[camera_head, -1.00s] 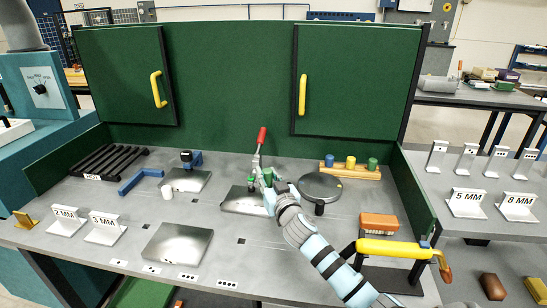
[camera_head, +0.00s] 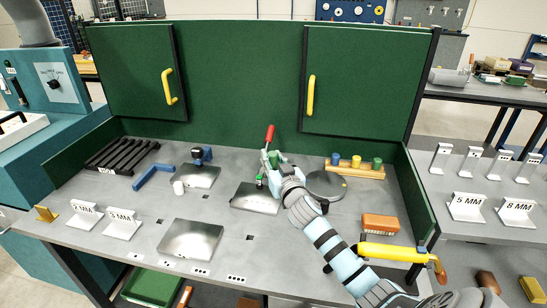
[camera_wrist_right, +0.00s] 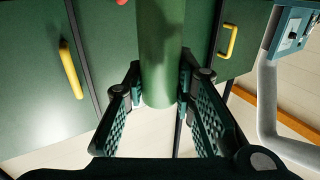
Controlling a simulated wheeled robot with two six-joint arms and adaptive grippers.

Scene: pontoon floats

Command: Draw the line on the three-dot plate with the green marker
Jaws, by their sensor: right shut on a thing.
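My right gripper (camera_head: 272,168) is shut on the green marker (camera_wrist_right: 160,55). The marker also shows in the head view (camera_head: 273,158), partly hidden by the gripper. In the wrist view the marker is a thick green cylinder between the two dark fingers. The marker's tip is hidden in the head view. My left gripper is not in view.
Other metal plates lie at the front (camera_head: 190,240) and back left (camera_head: 204,178). A wooden rack (camera_head: 348,171) with blue, yellow and green pieces stands behind a round dark disc (camera_head: 326,185). Dotted labels (camera_head: 200,271) line the front edge.

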